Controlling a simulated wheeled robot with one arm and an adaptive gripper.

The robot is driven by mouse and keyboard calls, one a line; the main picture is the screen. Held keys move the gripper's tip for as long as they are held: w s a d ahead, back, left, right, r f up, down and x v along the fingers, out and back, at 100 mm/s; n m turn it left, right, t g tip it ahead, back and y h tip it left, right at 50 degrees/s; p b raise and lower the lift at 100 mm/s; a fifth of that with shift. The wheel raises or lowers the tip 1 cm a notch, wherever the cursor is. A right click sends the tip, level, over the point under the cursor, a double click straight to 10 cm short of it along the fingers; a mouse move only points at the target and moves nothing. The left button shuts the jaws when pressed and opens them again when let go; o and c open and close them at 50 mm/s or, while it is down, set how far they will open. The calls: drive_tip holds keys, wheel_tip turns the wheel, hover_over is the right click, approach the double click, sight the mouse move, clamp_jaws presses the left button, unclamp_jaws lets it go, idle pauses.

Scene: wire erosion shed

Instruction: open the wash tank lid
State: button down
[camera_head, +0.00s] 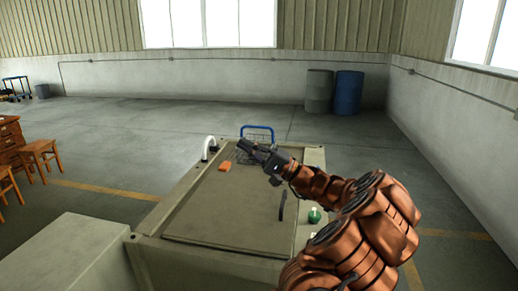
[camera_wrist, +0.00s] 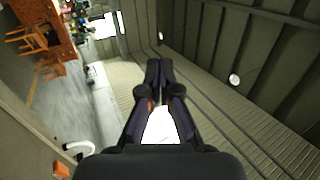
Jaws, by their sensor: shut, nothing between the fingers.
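The wash tank (camera_head: 145,245) is a large beige box in front of me in the head view. Its flat lid (camera_head: 225,213) lies level and closed on top. A dark upright handle (camera_head: 282,205) stands near the lid's right side. My gripper (camera_head: 248,147) is above the far part of the tank, left of and beyond the handle, and apart from it. Its fingers are shut and empty; they also show in the wrist view (camera_wrist: 159,68), pointing toward the shed wall and ceiling.
An orange block (camera_head: 225,166) and a white curved spout (camera_head: 208,148) are at the tank's far left. A green bottle (camera_head: 314,215) stands at the right rim. A blue-handled wire basket cart (camera_head: 257,132) is behind. Wooden stools (camera_head: 40,153) stand left. Two drums (camera_head: 348,92) are far off.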

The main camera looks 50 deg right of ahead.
drive_tip(key=p+x, duration=0.2)
drive_tip(key=x, duration=0.4)
drive_tip(key=shift+w, duration=0.2)
drive_tip(key=shift+a, duration=0.15)
idle(1.2)
wheel_tip(320, 180, down, 14)
drive_tip(key=b, duration=0.7)
drive_tip(key=shift+a+r, duration=0.1)
